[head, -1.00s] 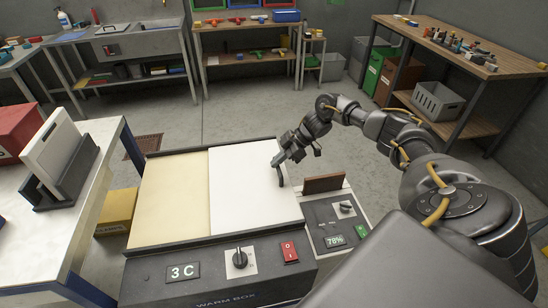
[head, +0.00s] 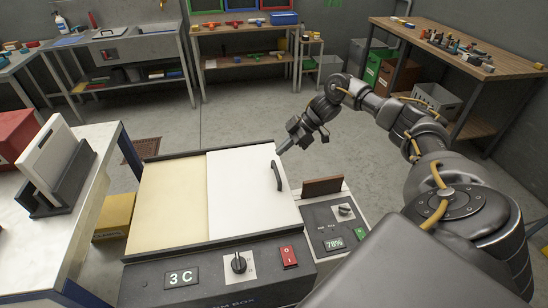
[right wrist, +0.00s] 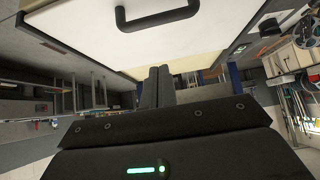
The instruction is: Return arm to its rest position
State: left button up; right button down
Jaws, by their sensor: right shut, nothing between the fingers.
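My right gripper (head: 282,149) hangs in the air just above and behind the warm box, near the far right corner of its white sliding lid (head: 235,200). It is shut and empty. The lid's dark handle (head: 277,175) stands free, a small gap from my fingertips. In the right wrist view the shut fingers (right wrist: 160,86) point toward the box, and the handle (right wrist: 158,18) shows beyond them, apart. The lid covers the right part of the box; a cream panel (head: 170,200) shows on the left. My left gripper is not in view.
A control unit with a 78% display (head: 333,244) and a brown upright plate (head: 322,186) stands right of the box. A white-topped table (head: 95,150) with a white board in a dark stand (head: 60,180) is at left. A wooden workbench (head: 450,50) stands back right. Open floor lies behind the box.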

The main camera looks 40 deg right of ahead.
jog(key=shift+s+d+r, duration=0.1)
jog(key=shift+d+r, duration=0.15)
jog(key=shift+r, duration=0.25)
